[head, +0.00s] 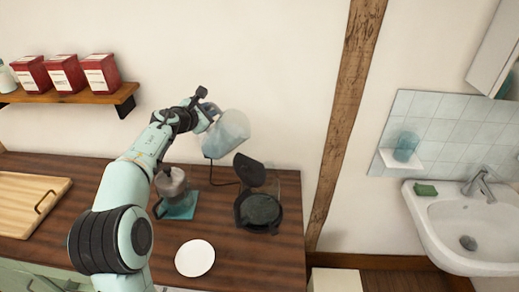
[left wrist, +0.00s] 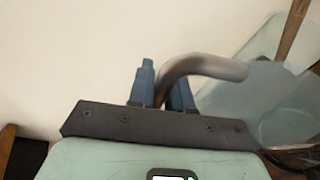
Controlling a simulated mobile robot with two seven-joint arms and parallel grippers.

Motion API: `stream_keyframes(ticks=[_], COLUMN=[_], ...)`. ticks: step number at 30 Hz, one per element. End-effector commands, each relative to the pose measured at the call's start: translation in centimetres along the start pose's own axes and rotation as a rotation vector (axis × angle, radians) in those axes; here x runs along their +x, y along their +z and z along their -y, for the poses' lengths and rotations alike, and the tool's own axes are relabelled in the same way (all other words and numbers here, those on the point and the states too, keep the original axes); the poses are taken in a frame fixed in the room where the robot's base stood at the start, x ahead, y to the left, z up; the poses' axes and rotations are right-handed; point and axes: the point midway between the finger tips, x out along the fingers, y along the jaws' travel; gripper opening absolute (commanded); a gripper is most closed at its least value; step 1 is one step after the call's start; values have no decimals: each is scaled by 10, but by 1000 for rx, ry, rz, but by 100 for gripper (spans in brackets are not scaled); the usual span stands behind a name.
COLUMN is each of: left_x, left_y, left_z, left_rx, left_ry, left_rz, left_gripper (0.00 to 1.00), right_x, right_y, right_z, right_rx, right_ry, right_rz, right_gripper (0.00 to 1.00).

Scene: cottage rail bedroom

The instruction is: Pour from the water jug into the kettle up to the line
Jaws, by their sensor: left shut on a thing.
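The water jug (head: 228,135) is clear with a bluish tint and hangs in the air, tilted, above and a little left of the kettle. My left gripper (head: 208,110) is shut on its handle. In the left wrist view, the blue fingers (left wrist: 162,90) sit on either side of the curved grey handle (left wrist: 205,67), and the jug body (left wrist: 235,100) is at the right. The kettle (head: 258,208) stands on the wooden counter with its dark lid (head: 249,170) raised. I cannot make out its fill line or a water stream. My right gripper is not in view.
A white plate (head: 195,258) lies in front. A cutting board (head: 28,205) is at the left. A shelf (head: 75,97) holds red boxes. A sink (head: 470,225) is at the right.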

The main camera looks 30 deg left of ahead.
Motion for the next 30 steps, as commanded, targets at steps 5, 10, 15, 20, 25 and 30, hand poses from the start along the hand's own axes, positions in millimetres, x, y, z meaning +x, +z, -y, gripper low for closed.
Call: stream_keyframes(ticks=[5, 10, 15, 20, 25, 30], left_x=[-5, -7, -8, -10, -11, -12], left_y=[10, 15, 18, 22, 25, 27], left_z=[-4, -5, -6, -7, -8, -9], left_rx=[44, 70, 91, 110, 130, 144], left_ry=[23, 35, 43, 53, 60, 67], left_rz=[5, 4, 4, 4, 3, 2], left_gripper=[0, 0, 0, 0, 0, 0], right_x=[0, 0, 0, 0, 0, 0], right_y=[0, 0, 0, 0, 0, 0], right_z=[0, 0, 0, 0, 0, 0], right_rx=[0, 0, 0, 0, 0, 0], right_ry=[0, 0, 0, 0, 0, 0], right_rz=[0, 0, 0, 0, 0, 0], right_gripper=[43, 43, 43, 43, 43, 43])
